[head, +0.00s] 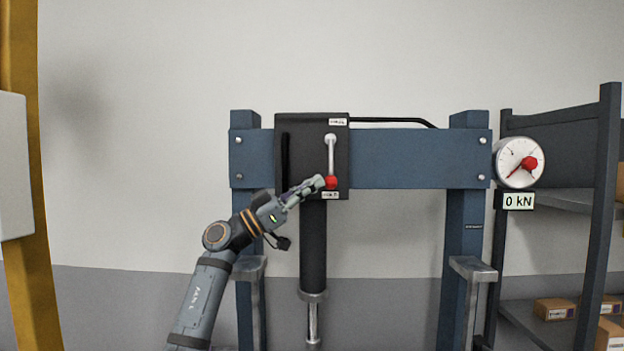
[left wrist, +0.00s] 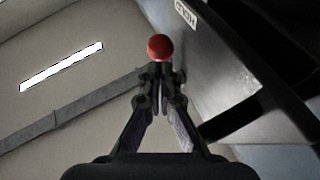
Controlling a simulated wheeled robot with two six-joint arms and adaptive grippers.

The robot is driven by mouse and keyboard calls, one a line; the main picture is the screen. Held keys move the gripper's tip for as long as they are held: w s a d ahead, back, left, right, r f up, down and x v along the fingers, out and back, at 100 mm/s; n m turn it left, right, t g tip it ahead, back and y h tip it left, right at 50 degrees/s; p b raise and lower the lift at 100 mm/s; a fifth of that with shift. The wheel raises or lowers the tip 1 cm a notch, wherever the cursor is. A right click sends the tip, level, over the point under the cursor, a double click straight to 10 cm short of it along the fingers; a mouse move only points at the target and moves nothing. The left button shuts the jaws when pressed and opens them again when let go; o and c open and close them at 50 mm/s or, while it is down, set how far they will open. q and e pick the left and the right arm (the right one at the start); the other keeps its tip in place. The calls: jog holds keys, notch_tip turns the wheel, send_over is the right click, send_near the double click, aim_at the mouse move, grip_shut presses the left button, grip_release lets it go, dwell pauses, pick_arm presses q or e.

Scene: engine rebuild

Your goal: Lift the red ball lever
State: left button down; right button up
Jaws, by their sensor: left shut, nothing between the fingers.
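The lever with the red ball (head: 331,183) hangs down from its pivot on the black box (head: 310,130) of the blue press. Its rod (head: 331,155) is light grey and points straight down. My left gripper (head: 319,182) is shut, with its fingertips at the left side of the ball. In the left wrist view the red ball (left wrist: 159,47) lies just beyond the tips of the shut fingers (left wrist: 158,78). Nothing is between the fingers. I cannot tell whether the tips touch the ball. My right gripper is not in view.
The blue press frame (head: 400,160) has a black cylinder (head: 313,245) below the box. A round gauge (head: 512,150) with a "0 kN" display (head: 518,201) is at the right. Shelves with cardboard boxes (head: 554,309) stand at far right. A yellow post (head: 30,285) stands at left.

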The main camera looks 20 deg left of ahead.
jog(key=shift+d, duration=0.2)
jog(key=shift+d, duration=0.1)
